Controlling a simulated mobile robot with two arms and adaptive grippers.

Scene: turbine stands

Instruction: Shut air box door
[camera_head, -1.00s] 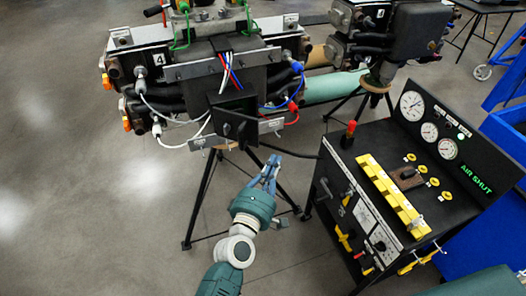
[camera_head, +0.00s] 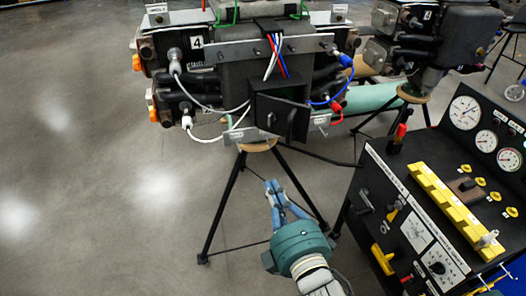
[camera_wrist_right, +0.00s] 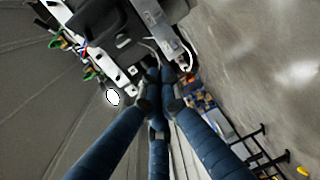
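The air box (camera_head: 262,108) is a small black box on the front of the turbine unit in the head view. Its black door (camera_head: 291,121), with a handle on it, stands ajar, and the dark inside shows at the top. My right gripper (camera_head: 273,182) is below and in front of the box, apart from the door. Its blue fingers are drawn together with nothing between them. In the wrist view the fingertips (camera_wrist_right: 160,76) meet near the middle, with black and metal parts of the unit beyond. My left gripper is not in view.
A black control panel (camera_head: 416,240) with gauges and a yellow bar stands close on the right. The turbine unit rests on a black tripod (camera_head: 222,211). White hoses (camera_head: 210,138) hang left of the box. The floor (camera_head: 90,190) at left is clear.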

